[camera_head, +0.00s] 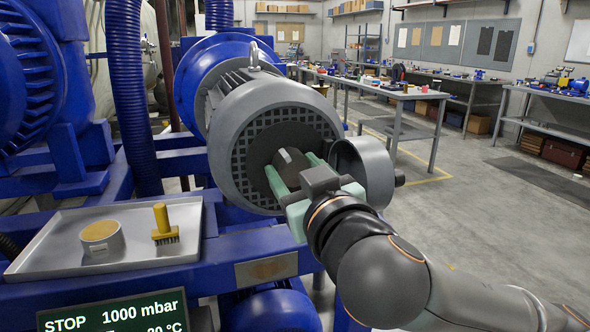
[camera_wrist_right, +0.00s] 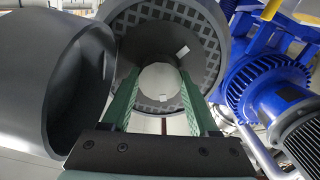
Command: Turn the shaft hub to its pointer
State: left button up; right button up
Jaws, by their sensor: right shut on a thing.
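The shaft hub (camera_head: 289,163) is a round grey stub at the centre of the grey motor's grilled end face (camera_head: 250,160). My right gripper (camera_head: 290,170) has its green fingers on either side of the hub and is shut on it. In the right wrist view, the hub's pale round end (camera_wrist_right: 160,84) shows between the fingers of the gripper (camera_wrist_right: 155,88). A small white mark (camera_wrist_right: 183,50), possibly the pointer, sits on the dark ring up and right of the hub. A smaller pale mark (camera_wrist_right: 163,97) shows low on the hub. My left gripper is out of view.
An open round grey cover (camera_head: 372,172) stands close at the right of the motor; it fills the left of the wrist view. A metal tray (camera_head: 60,245) with a tin (camera_head: 102,238) and yellow-handled brush (camera_head: 163,225) lies at left. A display (camera_head: 115,315) reads STOP, 1000 mbar.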

jog(key=c, duration=0.4)
jog(key=shift+o, duration=0.2)
